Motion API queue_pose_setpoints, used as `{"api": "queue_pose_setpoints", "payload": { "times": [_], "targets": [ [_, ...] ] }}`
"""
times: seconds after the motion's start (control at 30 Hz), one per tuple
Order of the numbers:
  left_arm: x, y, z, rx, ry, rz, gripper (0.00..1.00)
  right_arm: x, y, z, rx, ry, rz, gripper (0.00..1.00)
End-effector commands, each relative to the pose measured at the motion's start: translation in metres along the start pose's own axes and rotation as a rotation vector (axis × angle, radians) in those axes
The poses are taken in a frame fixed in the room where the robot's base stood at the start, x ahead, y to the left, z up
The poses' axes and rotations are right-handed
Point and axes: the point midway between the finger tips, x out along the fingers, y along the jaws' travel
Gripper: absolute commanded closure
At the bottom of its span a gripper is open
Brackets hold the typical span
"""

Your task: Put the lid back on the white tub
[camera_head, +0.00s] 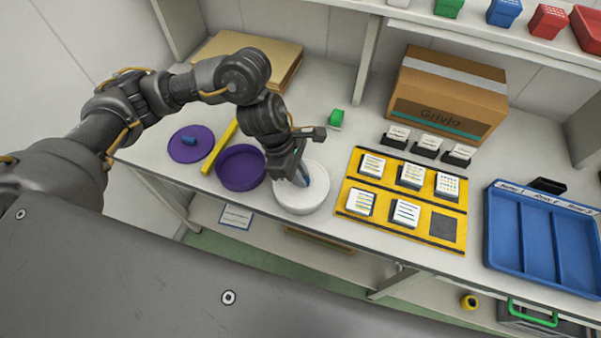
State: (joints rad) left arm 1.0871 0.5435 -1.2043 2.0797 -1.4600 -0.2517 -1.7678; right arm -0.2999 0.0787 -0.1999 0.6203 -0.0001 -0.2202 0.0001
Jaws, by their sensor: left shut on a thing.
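The white tub (300,207) stands near the front edge of the bench, left of the yellow board. A round white lid (316,187) covers its top; whether it is fully seated or slightly above the rim, I cannot tell. My right gripper is not in view.
Left of the tub stand an open purple tub (241,168), a yellow bar (219,147) and a purple lid (186,155) with a blue handle. A yellow board (385,208) with white-topped blocks lies to the right, then a blue tray (506,243). A cardboard box (447,100) stands behind.

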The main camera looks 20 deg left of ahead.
Motion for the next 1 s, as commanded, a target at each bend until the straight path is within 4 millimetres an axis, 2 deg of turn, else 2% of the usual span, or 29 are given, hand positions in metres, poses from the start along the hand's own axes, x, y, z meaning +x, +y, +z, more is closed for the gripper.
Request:
{"api": "queue_pose_setpoints", "payload": {
  "times": [1.0],
  "targets": [
    [0.0029,0.0002,-0.0012,0.0,0.0,0.0,1.0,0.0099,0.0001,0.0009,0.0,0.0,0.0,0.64]
  ]
}}
